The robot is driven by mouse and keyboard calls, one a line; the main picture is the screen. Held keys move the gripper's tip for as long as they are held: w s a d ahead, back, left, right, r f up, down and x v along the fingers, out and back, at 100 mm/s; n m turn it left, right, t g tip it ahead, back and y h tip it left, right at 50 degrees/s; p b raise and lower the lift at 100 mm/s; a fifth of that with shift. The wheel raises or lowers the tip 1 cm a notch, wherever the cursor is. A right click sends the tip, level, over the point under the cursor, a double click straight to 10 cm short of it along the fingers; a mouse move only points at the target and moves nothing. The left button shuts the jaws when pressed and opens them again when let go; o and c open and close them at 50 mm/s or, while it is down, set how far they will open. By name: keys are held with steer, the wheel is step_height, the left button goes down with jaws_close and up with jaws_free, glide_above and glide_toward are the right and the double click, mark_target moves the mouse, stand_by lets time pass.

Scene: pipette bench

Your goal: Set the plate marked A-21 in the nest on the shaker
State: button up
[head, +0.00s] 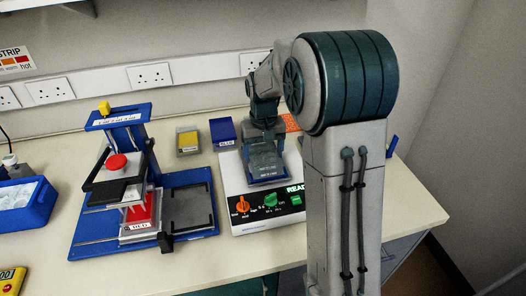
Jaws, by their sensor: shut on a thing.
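My gripper (263,140) is over the shaker (240,190), a white box with an orange knob, a green knob and a lit "READ…" display. It is shut on a dark grey plate (265,158) with a blue lower edge and a small pale label, too small to read. The plate is over the upper middle of the shaker and covers the nest area. I cannot tell whether it is seated or a little above. My arm hides the shaker's right side. Behind it stand a blue labelled plate or box (222,131) and a grey-and-yellow one (187,141).
A blue-based press-like device (89,245) with a red knob stands left of the shaker. A blue tub (38,212) is at the far left, with a yellow device (10,279) in front. An orange item (291,122) lies behind the shaker. Front-middle bench is clear.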

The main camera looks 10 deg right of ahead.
steer(key=shift+f, duration=0.25)
steer(key=o, duration=1)
steer(key=shift+r, duration=0.15)
step_height(320, 180, up, 11)
steer(key=s+f+t, duration=0.1)
steer(key=s, duration=0.7)
steer(key=s+f+t, duration=0.1)
steer(key=s+f, duration=0.1)
steer(key=s, duration=0.6)
steer(key=s+f+t, duration=0.1)
steer(key=s, duration=0.7)
steer(key=shift+a+f, duration=0.1)
steer(key=shift+f, duration=0.05)
